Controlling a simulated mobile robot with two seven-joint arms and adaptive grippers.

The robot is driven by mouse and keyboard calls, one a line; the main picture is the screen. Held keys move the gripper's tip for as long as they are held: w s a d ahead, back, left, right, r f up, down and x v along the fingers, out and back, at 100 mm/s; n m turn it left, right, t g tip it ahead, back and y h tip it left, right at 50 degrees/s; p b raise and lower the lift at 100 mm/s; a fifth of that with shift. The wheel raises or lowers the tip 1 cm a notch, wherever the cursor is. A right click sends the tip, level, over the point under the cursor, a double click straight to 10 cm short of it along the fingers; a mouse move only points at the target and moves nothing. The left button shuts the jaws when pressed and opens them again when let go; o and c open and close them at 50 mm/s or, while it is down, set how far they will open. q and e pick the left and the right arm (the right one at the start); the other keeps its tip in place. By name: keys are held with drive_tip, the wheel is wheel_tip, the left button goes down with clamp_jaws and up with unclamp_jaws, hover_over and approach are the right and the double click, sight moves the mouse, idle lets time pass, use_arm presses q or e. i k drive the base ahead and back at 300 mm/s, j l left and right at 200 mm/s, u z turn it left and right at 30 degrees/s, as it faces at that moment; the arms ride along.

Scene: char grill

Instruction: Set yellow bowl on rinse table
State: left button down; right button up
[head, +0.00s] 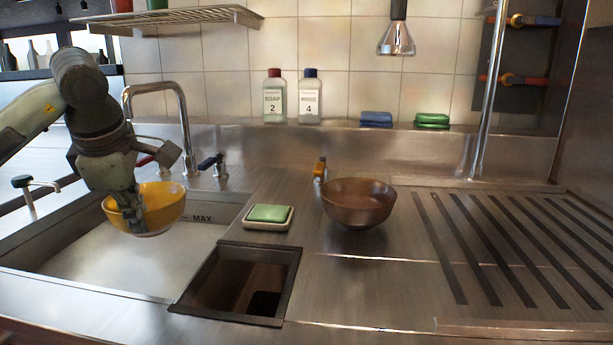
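The yellow bowl (165,205) hangs upright above the sink basin (120,262) at the left. My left gripper (132,215) comes down from above and is shut on the bowl's near left rim, with a finger showing on its outside. The bowl covers part of the sink's back wall. The steel rinse table (340,280) lies to the right of the sink, with a dark slotted drain area at its right. My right gripper is not in the view.
A brown bowl (358,203) stands mid-table. A green sponge on a dish (268,217) lies left of it, behind a square opening (240,283). A faucet (184,130) rises behind the sink. Two bottles (290,97) stand on the back ledge. The slotted area (510,240) is clear.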

sight(526, 236)
drive_tip(key=k+l, duration=0.2)
drive_tip(key=k, duration=0.25)
drive_tip(key=k+l, duration=0.15)
drive_tip(key=k, duration=0.3)
drive_tip(key=k+l, duration=0.2)
drive_tip(key=k, duration=0.25)
